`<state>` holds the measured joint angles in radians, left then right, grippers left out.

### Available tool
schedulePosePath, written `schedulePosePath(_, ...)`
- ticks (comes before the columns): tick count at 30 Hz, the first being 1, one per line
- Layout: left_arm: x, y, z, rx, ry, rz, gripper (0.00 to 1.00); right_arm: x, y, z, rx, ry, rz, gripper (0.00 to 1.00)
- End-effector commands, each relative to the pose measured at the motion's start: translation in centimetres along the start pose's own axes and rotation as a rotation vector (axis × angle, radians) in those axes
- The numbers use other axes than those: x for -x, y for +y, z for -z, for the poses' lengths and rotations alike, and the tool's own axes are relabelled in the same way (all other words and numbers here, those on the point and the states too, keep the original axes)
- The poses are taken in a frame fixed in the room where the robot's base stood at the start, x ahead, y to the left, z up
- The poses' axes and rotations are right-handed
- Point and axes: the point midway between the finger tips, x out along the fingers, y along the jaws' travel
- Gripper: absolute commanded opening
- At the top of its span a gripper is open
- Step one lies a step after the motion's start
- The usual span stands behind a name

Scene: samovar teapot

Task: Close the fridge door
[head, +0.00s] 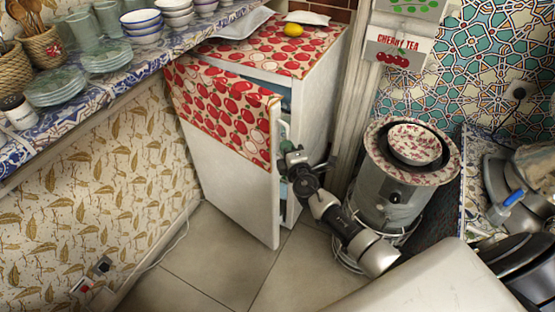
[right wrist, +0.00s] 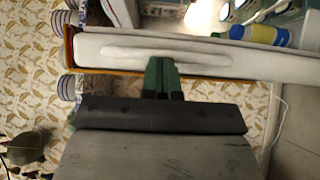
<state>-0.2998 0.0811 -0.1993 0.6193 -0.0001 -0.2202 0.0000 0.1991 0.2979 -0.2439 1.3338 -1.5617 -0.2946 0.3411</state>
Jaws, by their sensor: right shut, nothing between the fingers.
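The white fridge (head: 315,115) stands in the middle of the head view, with a cherry-patterned cloth on top. Its door (head: 230,185) is ajar, with a strip of the interior showing behind its free edge. The same cloth pattern hangs over the door's upper part. My right gripper (head: 287,150) is at the door's free edge, on the opening side. In the right wrist view, its green fingertips (right wrist: 161,72) are together and empty, against or just short of the door's white edge (right wrist: 215,62), by a long recess. Contact is unclear. My left gripper is not in view.
A large metal samovar (head: 385,195) with a patterned bowl on top stands right of my right arm. A counter with dishes (head: 105,65) runs along the left. A lemon (head: 293,30) lies on the fridge. Tiled floor (head: 215,265) before the door is clear.

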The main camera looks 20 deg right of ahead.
Motion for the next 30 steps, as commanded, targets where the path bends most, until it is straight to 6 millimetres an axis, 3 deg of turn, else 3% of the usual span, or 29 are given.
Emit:
schedulePosePath(1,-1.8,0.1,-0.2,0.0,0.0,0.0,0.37,-0.8,-0.7,-1.5,0.007,0.014,-0.006,0.0)
schedulePosePath(7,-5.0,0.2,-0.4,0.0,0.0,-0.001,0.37,-4.1,-0.6,-6.4,0.004,0.03,-0.006,0.0)
schedulePosePath(12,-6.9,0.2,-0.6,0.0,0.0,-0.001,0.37,-6.4,-0.4,-9.3,0.003,0.032,-0.004,0.0)
schedulePosePath(18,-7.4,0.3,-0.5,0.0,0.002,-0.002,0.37,-7.5,0.3,-10.9,0.0,0.027,-0.006,0.0)
schedulePosePath(30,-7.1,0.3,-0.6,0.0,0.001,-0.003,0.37,-7.4,0.8,-11.3,0.003,0.019,-0.012,0.0)
